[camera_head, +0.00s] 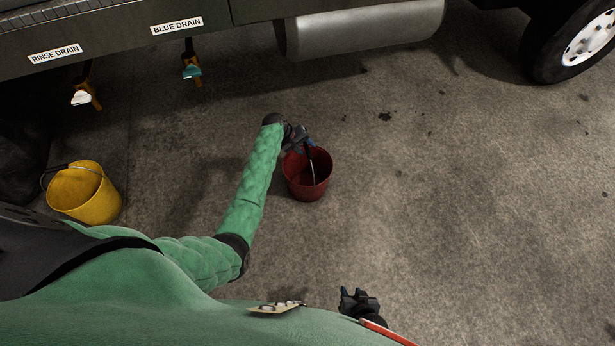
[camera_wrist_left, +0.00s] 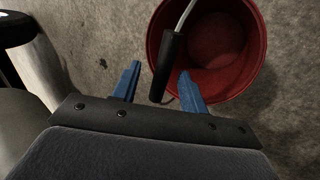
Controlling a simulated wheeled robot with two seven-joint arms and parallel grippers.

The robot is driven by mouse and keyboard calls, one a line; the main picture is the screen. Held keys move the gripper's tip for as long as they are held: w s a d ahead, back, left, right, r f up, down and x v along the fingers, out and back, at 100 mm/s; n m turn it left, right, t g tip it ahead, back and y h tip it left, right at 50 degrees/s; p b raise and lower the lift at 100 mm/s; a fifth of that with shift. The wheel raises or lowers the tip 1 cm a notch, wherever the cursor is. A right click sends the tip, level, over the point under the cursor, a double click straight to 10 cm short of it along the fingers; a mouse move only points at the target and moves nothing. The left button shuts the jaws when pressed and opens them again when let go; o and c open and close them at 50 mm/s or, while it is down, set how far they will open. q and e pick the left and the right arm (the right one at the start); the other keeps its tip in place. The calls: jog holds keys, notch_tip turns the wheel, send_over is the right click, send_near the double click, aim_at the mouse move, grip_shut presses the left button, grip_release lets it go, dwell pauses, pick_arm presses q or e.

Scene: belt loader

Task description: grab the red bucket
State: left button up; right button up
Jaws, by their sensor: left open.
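The red bucket (camera_head: 307,186) stands upright on the ground near the middle of the head view. It also shows in the left wrist view (camera_wrist_left: 235,85), with its black handle grip (camera_wrist_left: 167,65) on a metal bail. My left gripper (camera_head: 309,142) is over the bucket's rim. In the left wrist view its blue fingers (camera_wrist_left: 158,85) are open, and the black handle grip appears between them. I cannot tell whether the fingers touch it. My right gripper (camera_head: 357,301) is low in the head view, away from the bucket; its fingers are too small to read.
A yellow bucket (camera_head: 88,196) stands at the left. A vehicle above carries labels "RINSE DRAIN" (camera_head: 55,54) and "BLUE DRAIN" (camera_head: 177,26) with valves below. A silver tank (camera_head: 365,29) and a wheel (camera_head: 585,45) are at the top. The ground at right is clear.

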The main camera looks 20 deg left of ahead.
pick_arm(q)
jog(key=shift+b+x, duration=0.3)
jog(key=shift+x, duration=1.6)
jog(key=shift+a+f, duration=0.1)
jog(key=shift+a, duration=0.05)
jog(key=shift+c, duration=0.4)
grip_shut()
